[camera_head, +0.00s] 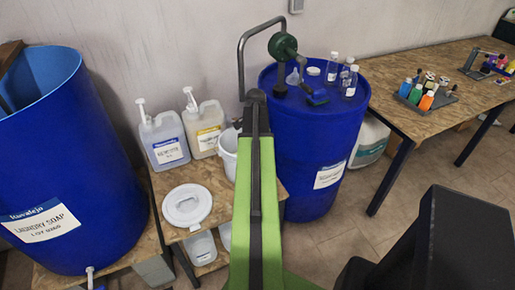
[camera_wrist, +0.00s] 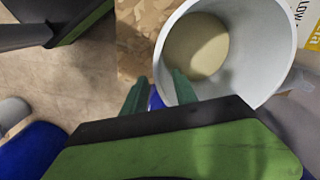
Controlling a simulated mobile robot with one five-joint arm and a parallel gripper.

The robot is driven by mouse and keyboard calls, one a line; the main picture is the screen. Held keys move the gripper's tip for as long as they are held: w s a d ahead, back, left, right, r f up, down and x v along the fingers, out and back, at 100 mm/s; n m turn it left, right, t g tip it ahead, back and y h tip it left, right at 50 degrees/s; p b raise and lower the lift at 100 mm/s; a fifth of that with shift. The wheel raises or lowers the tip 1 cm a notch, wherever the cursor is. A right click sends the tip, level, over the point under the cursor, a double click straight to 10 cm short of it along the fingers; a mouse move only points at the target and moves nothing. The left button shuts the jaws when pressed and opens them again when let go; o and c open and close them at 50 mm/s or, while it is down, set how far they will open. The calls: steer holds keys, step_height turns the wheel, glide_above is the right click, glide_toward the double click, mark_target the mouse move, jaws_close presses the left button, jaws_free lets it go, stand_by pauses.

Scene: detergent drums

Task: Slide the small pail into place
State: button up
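The small white pail (camera_head: 228,152) stands on the wooden bench between the jugs and the right blue drum, partly hidden behind my green arm. In the wrist view the pail (camera_wrist: 274,52) is large at the upper right, its open mouth facing the camera, with a beige round area inside. My gripper (camera_wrist: 158,76) shows two green fingers set apart at the pail's left rim. The right finger overlaps the pail's mouth and the left one is outside it. I cannot tell whether either touches the wall. The gripper itself is hidden in the head view.
The blue drum (camera_head: 317,125) with a green pump stands close on the right, an open blue drum (camera_head: 50,150) on the left.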

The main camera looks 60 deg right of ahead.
step_height(320, 180, down, 2)
steer(key=shift+f+b, duration=0.25)
steer(key=shift+b, duration=0.35)
steer(key=shift+r, duration=0.1)
jaws_close()
stand_by(2.4)
